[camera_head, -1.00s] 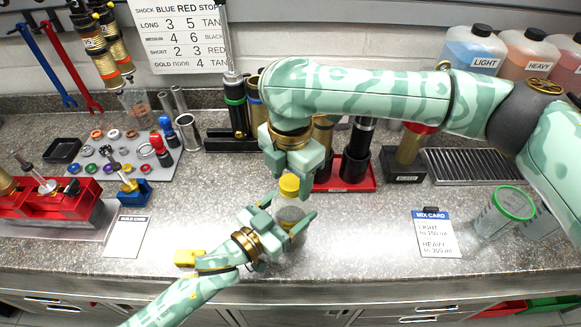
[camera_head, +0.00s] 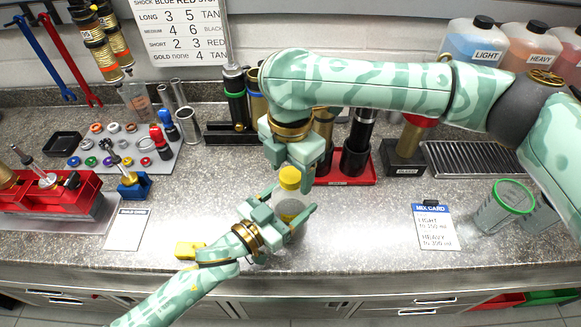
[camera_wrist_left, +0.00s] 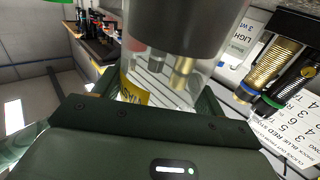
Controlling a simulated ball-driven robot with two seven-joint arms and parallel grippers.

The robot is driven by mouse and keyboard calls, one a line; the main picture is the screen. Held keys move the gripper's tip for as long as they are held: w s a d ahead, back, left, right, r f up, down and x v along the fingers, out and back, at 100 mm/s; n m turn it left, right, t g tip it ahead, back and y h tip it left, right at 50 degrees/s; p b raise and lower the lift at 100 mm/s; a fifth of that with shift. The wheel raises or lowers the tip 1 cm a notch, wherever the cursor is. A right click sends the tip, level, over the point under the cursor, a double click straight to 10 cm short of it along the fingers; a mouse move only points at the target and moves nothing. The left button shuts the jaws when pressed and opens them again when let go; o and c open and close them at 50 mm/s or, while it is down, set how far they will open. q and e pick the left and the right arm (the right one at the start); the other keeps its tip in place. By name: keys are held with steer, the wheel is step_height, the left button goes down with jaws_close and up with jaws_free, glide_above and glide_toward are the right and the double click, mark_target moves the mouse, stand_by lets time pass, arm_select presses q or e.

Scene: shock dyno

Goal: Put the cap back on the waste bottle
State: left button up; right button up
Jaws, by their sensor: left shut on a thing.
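The waste bottle (camera_head: 291,207) is clear with grey contents. My left gripper (camera_head: 284,214) is shut around its body, just above the counter's front part. In the left wrist view the clear bottle (camera_wrist_left: 160,85) fills the space between the fingers, with a yellow label and dark grey contents. The yellow cap (camera_head: 290,178) is at the top of the bottle, upright; I cannot tell whether it is seated. My right gripper (camera_head: 296,172) points down from above at the cap, its fingers beside and behind it. Its grip on the cap is not clear.
A yellow block (camera_head: 189,250) lies by my left wrist. The build card (camera_head: 127,230) is at left, the mix card (camera_head: 435,229) and a green-rimmed beaker (camera_head: 503,205) at right. A red tray (camera_head: 345,182) with shock parts stands behind. Counter between bottle and mix card is clear.

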steer(key=shift+r, duration=0.1)
step_height(320, 180, up, 12)
stand_by(0.5)
arm_select(q)
steer(key=o, duration=2)
steer(key=shift+c, duration=0.2)
steer(key=v, duration=1.6)
arm_select(e)
steer(key=shift+f, duration=0.3)
arm_select(q)
steer(key=shift+a, duration=0.1)
